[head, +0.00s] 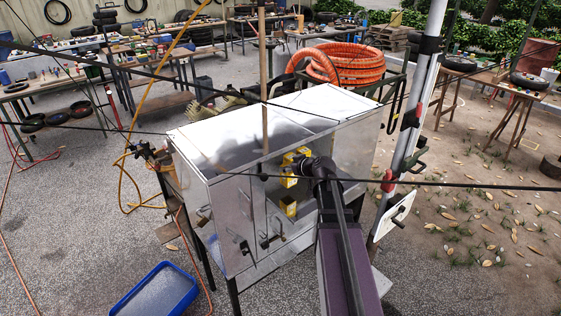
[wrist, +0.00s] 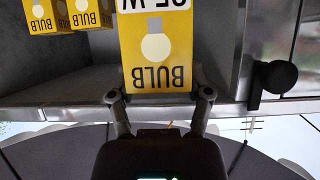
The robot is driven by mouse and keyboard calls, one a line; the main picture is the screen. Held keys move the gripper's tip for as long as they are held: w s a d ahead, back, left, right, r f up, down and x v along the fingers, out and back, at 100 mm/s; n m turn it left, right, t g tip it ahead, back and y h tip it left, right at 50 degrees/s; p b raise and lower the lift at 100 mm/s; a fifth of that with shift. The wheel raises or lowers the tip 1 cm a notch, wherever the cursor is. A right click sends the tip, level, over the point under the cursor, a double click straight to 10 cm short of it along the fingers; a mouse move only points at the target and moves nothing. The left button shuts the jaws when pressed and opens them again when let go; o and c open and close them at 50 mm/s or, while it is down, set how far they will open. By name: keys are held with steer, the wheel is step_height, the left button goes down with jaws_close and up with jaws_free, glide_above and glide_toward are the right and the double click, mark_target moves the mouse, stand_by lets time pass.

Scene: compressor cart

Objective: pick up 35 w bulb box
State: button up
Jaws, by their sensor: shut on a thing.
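The 35 W bulb box (wrist: 156,50) is yellow with a white top band, and its print is upside down in the wrist view. My gripper (wrist: 160,101) is shut on the lower end of this box, one finger at each side. In the head view my gripper (head: 303,168) is at the front of the metal cabinet, next to a yellow box (head: 289,170). Two more yellow bulb boxes stand at the upper left of the wrist view, a nearer one (wrist: 91,14) and a farther one (wrist: 46,16), apart from my fingers.
The metal cabinet (head: 215,206) surrounds the boxes with grey walls. A black knob (wrist: 279,76) sits close to the right of the held box. An orange hose coil (head: 345,64) lies behind, and a blue tub (head: 155,292) stands on the ground.

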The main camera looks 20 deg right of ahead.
steer(key=shift+p+v, duration=0.7)
steer(key=shift+v, duration=1.6)
